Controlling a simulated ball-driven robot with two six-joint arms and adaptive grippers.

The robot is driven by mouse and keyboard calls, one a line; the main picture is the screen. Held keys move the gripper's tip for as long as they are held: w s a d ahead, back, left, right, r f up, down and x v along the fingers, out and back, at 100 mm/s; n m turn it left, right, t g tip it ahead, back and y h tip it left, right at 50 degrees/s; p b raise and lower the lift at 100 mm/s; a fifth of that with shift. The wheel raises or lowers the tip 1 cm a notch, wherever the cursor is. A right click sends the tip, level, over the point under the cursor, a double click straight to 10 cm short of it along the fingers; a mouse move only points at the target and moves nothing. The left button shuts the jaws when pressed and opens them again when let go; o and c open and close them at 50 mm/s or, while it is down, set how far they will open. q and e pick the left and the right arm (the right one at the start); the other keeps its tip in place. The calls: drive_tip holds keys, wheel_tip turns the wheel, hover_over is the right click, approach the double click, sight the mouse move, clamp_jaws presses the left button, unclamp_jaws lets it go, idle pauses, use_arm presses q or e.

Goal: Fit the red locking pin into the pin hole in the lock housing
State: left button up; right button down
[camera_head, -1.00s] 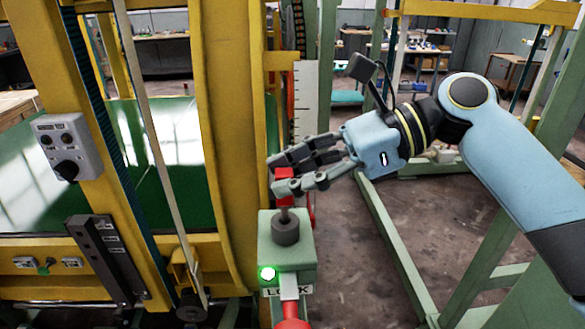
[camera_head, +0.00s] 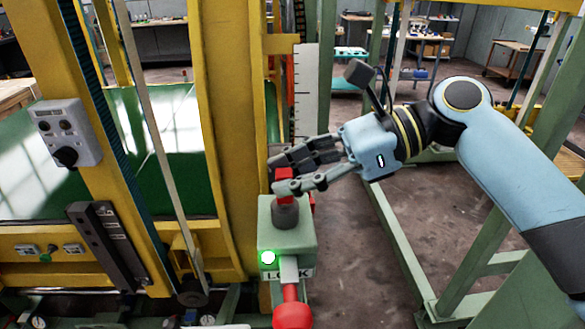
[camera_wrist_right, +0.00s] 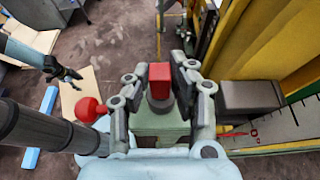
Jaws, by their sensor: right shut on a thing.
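The red locking pin (camera_head: 286,178) stands upright in the fingers of my right gripper (camera_head: 283,174). Its red block also shows in the right wrist view (camera_wrist_right: 159,76), between the two fingers. The lock housing (camera_head: 288,241) is a pale green box marked LOCK, with a dark round collar (camera_head: 285,214) around the pin hole on top. The red block sits right above the collar, and no grey shank shows between them. The hole itself is hidden. My left gripper (camera_wrist_right: 67,78) shows small at the left of the right wrist view, away from the housing; its jaw opening is unclear.
A green lamp (camera_head: 268,257) glows on the housing front. A red ball knob (camera_head: 293,315) sits on a lever in front of it. A yellow post (camera_head: 223,140) rises close on the left, and a white scale (camera_head: 305,95) stands behind. Open floor lies to the right.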

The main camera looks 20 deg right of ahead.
drive_tip(key=c, duration=1.1)
unclamp_jaws()
drive_tip(key=shift+f, duration=0.1)
wheel_tip(320, 180, up, 10)
drive_tip(key=shift+r, duration=0.1)
